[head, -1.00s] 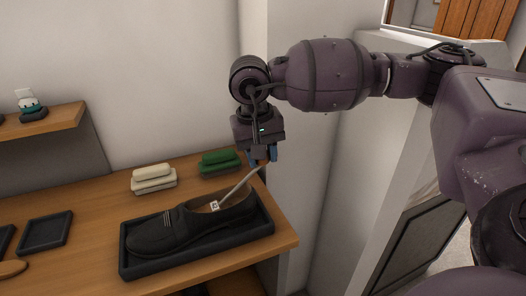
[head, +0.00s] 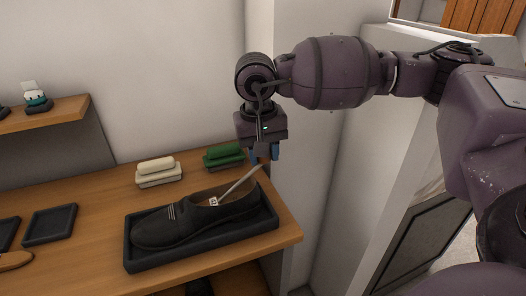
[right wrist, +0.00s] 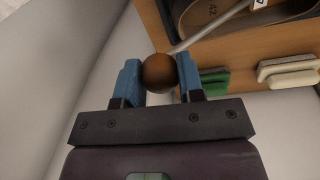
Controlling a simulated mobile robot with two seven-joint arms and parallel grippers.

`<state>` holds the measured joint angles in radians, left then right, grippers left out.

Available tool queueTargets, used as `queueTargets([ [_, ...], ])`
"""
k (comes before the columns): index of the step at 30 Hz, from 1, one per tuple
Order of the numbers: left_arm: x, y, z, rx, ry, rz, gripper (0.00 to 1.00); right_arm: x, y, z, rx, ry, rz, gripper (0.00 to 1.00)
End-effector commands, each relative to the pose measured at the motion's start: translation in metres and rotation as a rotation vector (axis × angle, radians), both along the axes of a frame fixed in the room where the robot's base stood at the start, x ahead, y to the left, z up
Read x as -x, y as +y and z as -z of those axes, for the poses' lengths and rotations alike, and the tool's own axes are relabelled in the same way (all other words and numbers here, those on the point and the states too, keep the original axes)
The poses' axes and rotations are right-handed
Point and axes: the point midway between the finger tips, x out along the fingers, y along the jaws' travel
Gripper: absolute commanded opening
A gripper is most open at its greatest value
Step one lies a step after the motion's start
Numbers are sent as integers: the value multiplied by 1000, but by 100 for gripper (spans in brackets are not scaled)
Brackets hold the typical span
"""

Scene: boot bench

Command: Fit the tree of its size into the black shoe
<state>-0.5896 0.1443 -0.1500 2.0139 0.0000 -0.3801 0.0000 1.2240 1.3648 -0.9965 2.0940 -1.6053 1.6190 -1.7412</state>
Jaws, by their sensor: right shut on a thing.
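The black shoe (head: 180,226) lies in a black tray (head: 205,252) on the bench, toe to the left. The shoe tree's pale rod (head: 237,186) rises from the shoe's opening, tilted up to the right, with a small white tag at its lower part. My right gripper (head: 265,154) is above the heel end. In the right wrist view, its blue fingers are shut on the tree's round brown knob (right wrist: 159,72). The number 42 shows inside the shoe there. The tree's front part is hidden inside the shoe. My left gripper is not in view.
A cream block-like item (head: 158,170) and a green one (head: 224,156) lie behind the tray. An empty black tray (head: 50,225) and a brown wooden piece (head: 14,261) are at left. A white wall corner (head: 306,200) stands right of the bench.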

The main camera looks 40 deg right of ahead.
Motion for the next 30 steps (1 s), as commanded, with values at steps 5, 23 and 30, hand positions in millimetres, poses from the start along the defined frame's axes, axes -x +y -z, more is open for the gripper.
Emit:
queueTargets([
  [5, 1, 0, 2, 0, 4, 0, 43, 0, 2, 4, -7, 3, -4, 18],
  [23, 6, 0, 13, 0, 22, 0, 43, -5, 13, 16, -60, -6, -6, 18],
  [30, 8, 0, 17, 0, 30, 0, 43, -6, 17, 22, -82, -9, -5, 18],
])
